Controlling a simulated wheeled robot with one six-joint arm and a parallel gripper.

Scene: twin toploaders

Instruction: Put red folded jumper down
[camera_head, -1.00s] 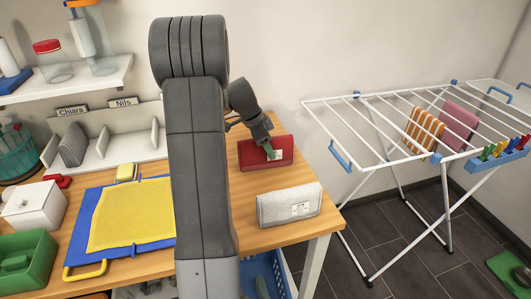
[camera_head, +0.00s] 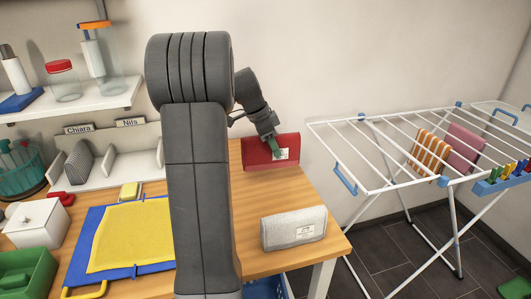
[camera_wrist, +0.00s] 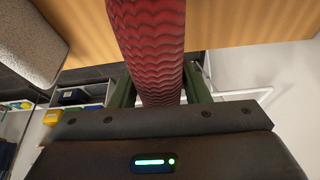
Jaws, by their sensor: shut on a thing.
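The red folded jumper (camera_head: 256,153) is at the back right of the wooden table, near the wall, with a small white label on its front. My gripper (camera_head: 276,147) is shut on its right part. In the wrist view the ribbed red jumper (camera_wrist: 150,45) stands between the two green fingers (camera_wrist: 160,88). I cannot tell whether its underside touches the table. A grey folded item (camera_head: 293,229) with a white label lies nearer the front right of the table, apart from the jumper.
A white drying rack (camera_head: 350,125) with an orange-striped cloth (camera_head: 430,152) and a pink cloth (camera_head: 465,145) stands to the right. A yellow cloth on a blue board (camera_head: 85,270), a white box (camera_head: 38,224) and a green crate (camera_head: 40,270) are at left. Bare tabletop (camera_head: 262,195) lies between jumper and grey item.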

